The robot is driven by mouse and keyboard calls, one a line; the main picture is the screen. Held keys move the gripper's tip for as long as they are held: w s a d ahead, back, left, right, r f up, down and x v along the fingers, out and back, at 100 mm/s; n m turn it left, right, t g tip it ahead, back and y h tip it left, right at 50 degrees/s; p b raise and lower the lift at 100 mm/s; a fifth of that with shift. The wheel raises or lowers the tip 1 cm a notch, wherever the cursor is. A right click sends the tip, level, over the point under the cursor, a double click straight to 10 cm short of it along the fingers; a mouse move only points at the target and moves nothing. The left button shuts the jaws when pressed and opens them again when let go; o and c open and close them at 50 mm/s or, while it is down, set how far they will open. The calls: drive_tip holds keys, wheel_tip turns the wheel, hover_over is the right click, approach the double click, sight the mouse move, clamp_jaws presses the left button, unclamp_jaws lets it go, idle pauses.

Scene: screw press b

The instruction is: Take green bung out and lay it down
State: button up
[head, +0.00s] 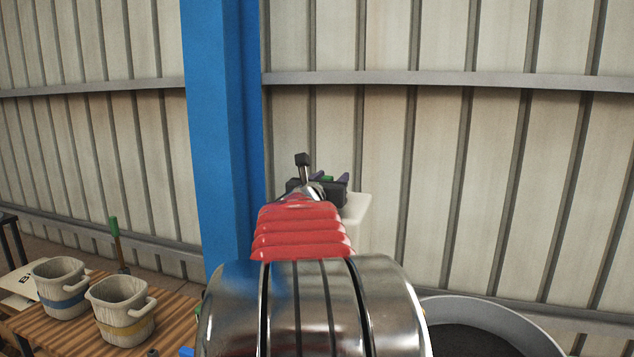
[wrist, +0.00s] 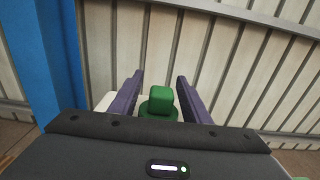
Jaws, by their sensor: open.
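The green bung (wrist: 160,101) has a square block on a wider round base. In the wrist view it is between the two purple fingers of my gripper (wrist: 160,79), with a gap on each side. My gripper is open. In the head view my gripper (head: 328,178) is small and far off, with a bit of the green bung (head: 328,179) showing between the fingers. A white container (head: 358,210) is at the same place, mostly hidden behind my arm. The lower part of the bung is hidden by my gripper body.
A slatted wooden table (head: 73,334) at left holds a blue-banded mug (head: 60,287) and a yellow-banded mug (head: 122,308). A green-handled tool (head: 114,240) stands behind them. A blue post (head: 222,130) rises left of my arm. A round grey tub (head: 490,318) is at lower right.

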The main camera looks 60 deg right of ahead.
clamp_jaws()
idle(0.9)
